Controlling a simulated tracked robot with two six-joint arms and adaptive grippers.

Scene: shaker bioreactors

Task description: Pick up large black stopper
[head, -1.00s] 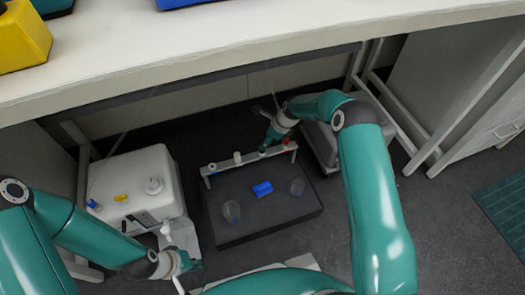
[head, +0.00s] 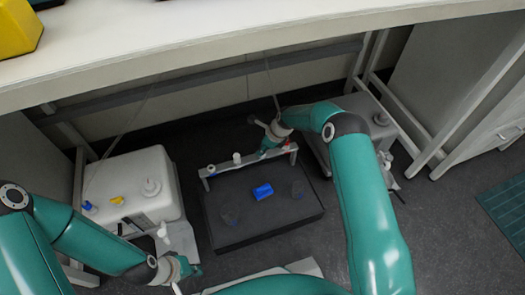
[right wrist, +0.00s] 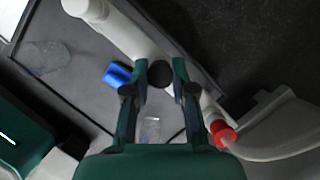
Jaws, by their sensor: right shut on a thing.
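The large black stopper (right wrist: 160,74) shows as a round dark top between the fingertips of my right gripper (right wrist: 159,84) in the right wrist view. The gripper is shut on it, over the pale bar of the rack (right wrist: 121,29). In the head view my right gripper (head: 264,153) is at the right half of the rack (head: 222,166), and the stopper is hidden there. I cannot tell whether the stopper still touches the rack. My left gripper (head: 190,268) is at the lower left beside the white device, far from the stopper; its fingers are too small to read.
A red stopper (right wrist: 224,134) sits on the rack close to my right gripper. A blue object (head: 262,191) and clear vessels (head: 298,189) are on the dark platform (head: 240,236). A white device (head: 130,182) stands left. The bench edge (head: 200,88) overhangs behind.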

